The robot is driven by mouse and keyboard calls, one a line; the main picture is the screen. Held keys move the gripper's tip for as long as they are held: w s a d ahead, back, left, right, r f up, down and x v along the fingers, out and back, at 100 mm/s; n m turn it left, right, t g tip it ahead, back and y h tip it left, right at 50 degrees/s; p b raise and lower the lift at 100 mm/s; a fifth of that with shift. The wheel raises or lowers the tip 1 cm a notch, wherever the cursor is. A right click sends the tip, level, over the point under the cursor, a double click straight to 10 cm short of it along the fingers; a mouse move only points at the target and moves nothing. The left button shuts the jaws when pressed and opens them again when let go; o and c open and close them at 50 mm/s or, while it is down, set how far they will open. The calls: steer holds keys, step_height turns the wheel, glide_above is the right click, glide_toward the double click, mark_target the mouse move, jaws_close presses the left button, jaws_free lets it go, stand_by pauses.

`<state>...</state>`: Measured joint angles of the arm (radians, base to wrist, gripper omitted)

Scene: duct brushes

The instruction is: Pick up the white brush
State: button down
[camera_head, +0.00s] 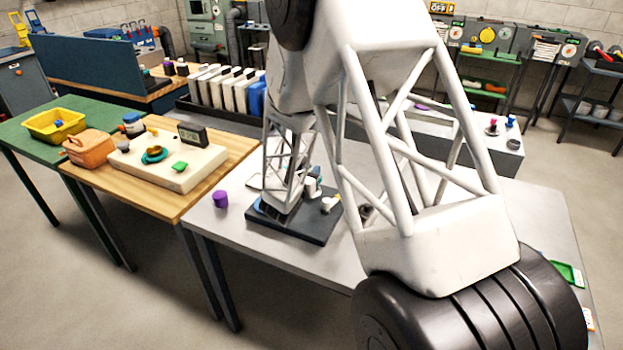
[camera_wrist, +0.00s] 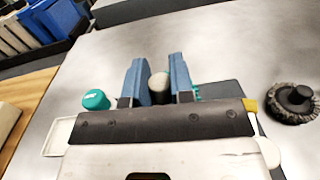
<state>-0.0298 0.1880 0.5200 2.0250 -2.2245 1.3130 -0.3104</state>
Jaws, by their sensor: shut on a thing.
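My gripper (camera_wrist: 158,68) is shut, its two blue fingers standing on either side of a pale, rounded thing, which looks like the white brush (camera_wrist: 159,86). Only its rounded end shows; the rest is hidden behind my gripper's body. In the head view my arm covers most of the grip, just above a dark flat tray (camera_head: 292,226) on the grey table. A small white piece with a yellowish part (camera_head: 329,204) shows at the tray's right side. I cannot tell whether the held brush touches the tray.
A teal-capped thing (camera_wrist: 95,99) stands left of my fingers, and a dark round brush (camera_wrist: 296,101) lies to the right on the grey table. A purple cup (camera_head: 220,198) stands left of the tray. A wooden table (camera_head: 160,205) with a cream block adjoins on the left.

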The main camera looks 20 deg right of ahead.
steer(key=shift+r, duration=2.85)
steer(key=shift+w+a+r, duration=0.1)
steer(key=shift+w+r, duration=0.3)
steer(key=shift+w, duration=0.2)
steer(key=w+a+r+n+t+y, duration=0.2)
steer(key=w+r+y, duration=0.1)
steer(key=w+r, duration=0.5)
steer(key=w+a+r+n+t+y, duration=0.25)
steer(key=w+r, duration=0.25)
steer(key=r, duration=0.5)
steer(key=s+a+r+n+y, duration=0.1)
steer(key=a+r+n+y, duration=0.1)
steer(key=r, duration=0.9)
steer(key=s+a+r+n+t+y, duration=0.1)
steer(key=a+r+n+y, duration=0.2)
steer(key=r+y, duration=0.3)
steer(key=shift+a+r, duration=0.85)
steer(key=shift+r, duration=1.6)
steer(key=shift+w+f+t, duration=0.1)
steer(key=shift+t, duration=0.15)
